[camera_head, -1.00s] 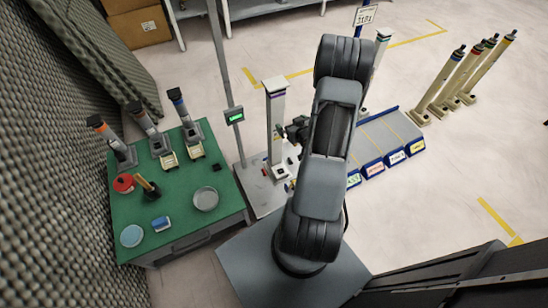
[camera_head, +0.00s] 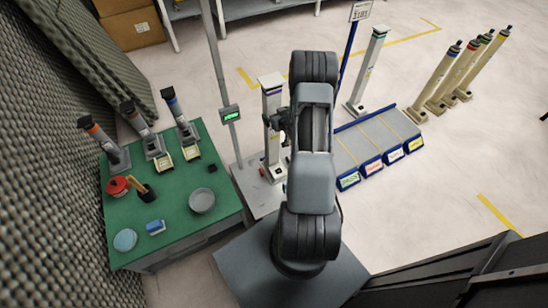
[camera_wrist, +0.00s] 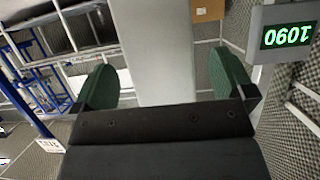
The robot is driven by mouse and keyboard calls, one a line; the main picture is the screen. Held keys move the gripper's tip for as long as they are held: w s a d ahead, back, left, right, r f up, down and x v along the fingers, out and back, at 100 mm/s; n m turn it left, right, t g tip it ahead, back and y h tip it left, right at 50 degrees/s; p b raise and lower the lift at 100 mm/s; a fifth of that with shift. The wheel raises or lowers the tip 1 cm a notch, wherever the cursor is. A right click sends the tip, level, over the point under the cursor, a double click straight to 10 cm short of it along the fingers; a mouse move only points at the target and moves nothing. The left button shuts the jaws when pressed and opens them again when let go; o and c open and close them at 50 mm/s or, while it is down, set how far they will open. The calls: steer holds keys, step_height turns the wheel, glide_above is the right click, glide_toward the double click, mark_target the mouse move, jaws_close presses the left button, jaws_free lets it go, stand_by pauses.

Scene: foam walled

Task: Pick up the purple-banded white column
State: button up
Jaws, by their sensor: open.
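The purple-banded white column (camera_head: 272,104) stands upright on a grey platform left of my arm in the head view. Its purple band is near the top, under a flat white cap. My gripper (camera_head: 278,122) is at the column's upper half, partly hidden by my arm. The fingers are apart, with a visible gap on the right side; whether the left pad touches is hard to tell.
A scale post with a green display (camera_head: 230,114) stands just left of the column; its display (camera_wrist: 287,36) also shows at right in the wrist view. A green table (camera_head: 175,205) with tools is at left. Another white column (camera_head: 367,72) and a labelled rack (camera_head: 375,145) are at right.

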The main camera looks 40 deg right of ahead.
steer(key=shift+x, duration=1.2)
steer(key=c, duration=1.8)
steer(key=shift+w+r, duration=0.1)
steer(key=shift+r, duration=0.05)
jaws_close()
steer(key=shift+d+r, duration=0.1)
